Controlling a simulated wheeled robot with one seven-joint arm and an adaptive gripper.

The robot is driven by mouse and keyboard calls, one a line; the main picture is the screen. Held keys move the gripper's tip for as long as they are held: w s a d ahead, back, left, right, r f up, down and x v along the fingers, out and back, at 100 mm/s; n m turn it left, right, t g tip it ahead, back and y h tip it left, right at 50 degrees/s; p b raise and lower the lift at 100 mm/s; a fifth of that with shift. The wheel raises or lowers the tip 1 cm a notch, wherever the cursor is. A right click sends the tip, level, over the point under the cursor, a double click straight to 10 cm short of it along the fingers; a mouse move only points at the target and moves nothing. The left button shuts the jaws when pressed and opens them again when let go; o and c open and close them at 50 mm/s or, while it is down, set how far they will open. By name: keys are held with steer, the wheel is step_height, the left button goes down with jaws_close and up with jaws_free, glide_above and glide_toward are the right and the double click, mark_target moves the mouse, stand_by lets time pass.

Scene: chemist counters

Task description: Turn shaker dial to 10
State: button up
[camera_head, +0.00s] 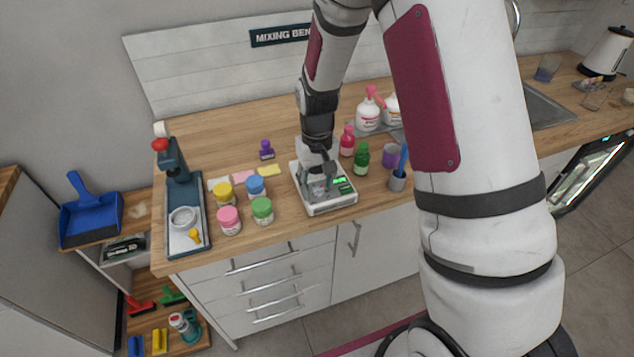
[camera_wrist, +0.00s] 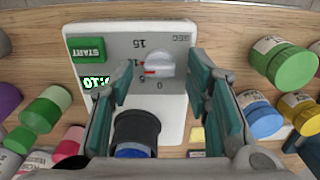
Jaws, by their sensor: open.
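The shaker (camera_head: 331,208) is a white device on the wooden counter, with a green lit display and button. It also shows in the wrist view (camera_wrist: 172,118), with its panel upside down. Its pale dial (camera_wrist: 162,64) has a red mark pointing to the scale side, near the 5 and 10 figures; the exact setting is hard to read. My gripper (camera_wrist: 163,72) is open, its teal-padded fingers on either side of the dial with gaps to it. One finger partly covers the display (camera_wrist: 93,84). In the head view my gripper (camera_head: 321,184) is over the shaker.
A black round holder (camera_wrist: 136,128) with something blue stands on the shaker beside the dial. Several colored jars, such as a green one (camera_head: 262,210), stand left of it. A green bottle (camera_head: 361,159) and a cup with a blue tool (camera_head: 397,181) stand right.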

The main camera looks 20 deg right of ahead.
steer(key=shift+r, duration=0.1)
step_height(320, 180, up, 12)
stand_by(0.5)
steer(key=s+r+t, duration=0.3)
steer(key=s+r, duration=0.8)
steer(key=r, duration=0.3)
steer(key=s+r+t, duration=0.2)
steer(key=s+r, duration=0.1)
steer(key=s, duration=0.9)
steer(key=shift+r+t, duration=0.3)
steer(key=shift+r, duration=0.1)
